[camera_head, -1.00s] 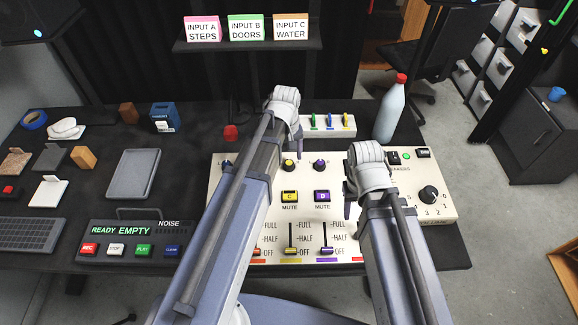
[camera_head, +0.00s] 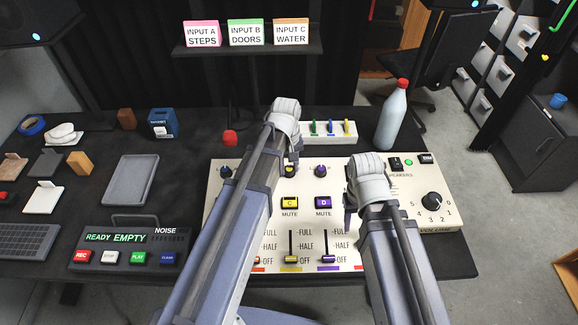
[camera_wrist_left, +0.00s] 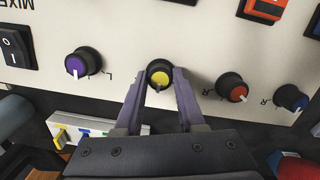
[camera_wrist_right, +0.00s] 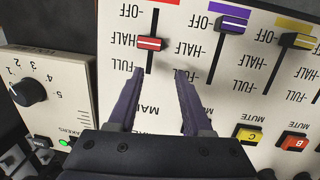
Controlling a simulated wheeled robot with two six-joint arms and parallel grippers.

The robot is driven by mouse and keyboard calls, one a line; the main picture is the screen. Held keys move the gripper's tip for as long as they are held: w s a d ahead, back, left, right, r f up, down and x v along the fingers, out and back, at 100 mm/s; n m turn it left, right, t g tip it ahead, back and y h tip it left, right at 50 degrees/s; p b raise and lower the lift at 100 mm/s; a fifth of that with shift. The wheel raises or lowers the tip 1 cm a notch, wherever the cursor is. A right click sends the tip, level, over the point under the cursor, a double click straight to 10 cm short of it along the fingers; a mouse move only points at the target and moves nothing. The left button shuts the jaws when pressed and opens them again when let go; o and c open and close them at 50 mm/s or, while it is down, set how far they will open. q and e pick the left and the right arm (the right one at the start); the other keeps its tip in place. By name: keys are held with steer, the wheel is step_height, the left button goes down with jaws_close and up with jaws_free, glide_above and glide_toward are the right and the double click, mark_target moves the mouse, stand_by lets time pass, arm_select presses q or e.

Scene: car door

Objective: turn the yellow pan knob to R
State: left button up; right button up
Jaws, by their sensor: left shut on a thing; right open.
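The yellow pan knob (camera_wrist_left: 159,77) is a black knob with a yellow cap on the cream mixer panel (camera_head: 340,180). My left gripper (camera_wrist_left: 160,74) is shut on it, one finger on each side. Its pointer faces the bottom of the left wrist view, toward the panel's far edge. The fingers hide its side labels. In the head view the knob is mostly hidden by my left gripper (camera_head: 291,169). My right gripper (camera_wrist_right: 158,76) is open and empty above the panel, near a red-capped slider (camera_wrist_right: 150,43).
Beside the yellow knob are a purple knob (camera_wrist_left: 83,63) and a red knob (camera_wrist_left: 232,88); a blue knob (camera_wrist_left: 290,98) is farther right. A white bottle (camera_head: 391,118) and a box with coloured switches (camera_head: 328,132) stand behind the panel. A volume dial (camera_head: 431,202) is at right.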

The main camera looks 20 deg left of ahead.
arm_select(q)
jaws_close()
steer(key=m, duration=0.5)
steer(key=shift+m+y, duration=0.4)
steer(key=m, duration=0.5)
steer(key=shift+d+m+y, duration=0.1)
steer(key=shift+m+y, duration=0.3)
stand_by(0.4)
steer(key=o, duration=0.8)
jaws_free()
